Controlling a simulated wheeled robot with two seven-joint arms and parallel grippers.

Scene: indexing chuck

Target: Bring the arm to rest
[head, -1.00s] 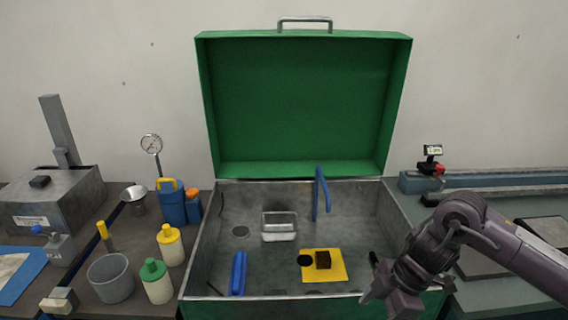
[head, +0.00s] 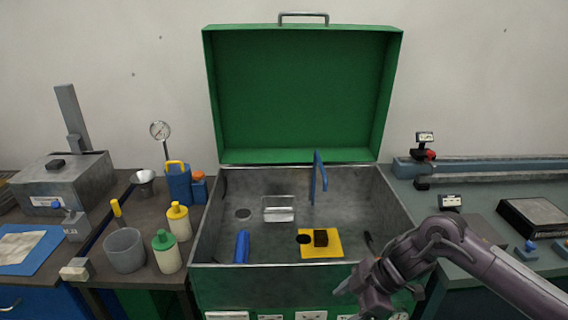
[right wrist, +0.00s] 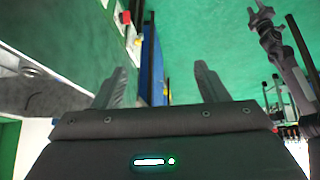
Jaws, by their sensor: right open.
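My right arm comes in from the right in the head view, and its gripper (head: 362,292) hangs in front of the green box's front right corner. In the right wrist view the two fingers of the right gripper (right wrist: 158,88) stand wide apart with nothing between them. The open green box (head: 300,278) has its lid (head: 300,95) raised. Inside it are a yellow plate (head: 321,250) with a dark block (head: 320,237), a blue cylinder (head: 241,247), a clear tray (head: 278,210) and a blue lever (head: 319,180). My left gripper does not show.
On the left bench are a grey cup (head: 124,250), a green-capped bottle (head: 167,252), a yellow-capped bottle (head: 179,223) and a dial gauge (head: 160,131). On the right bench are a long blue-grey rail (head: 500,174) and a dark-topped block (head: 533,214).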

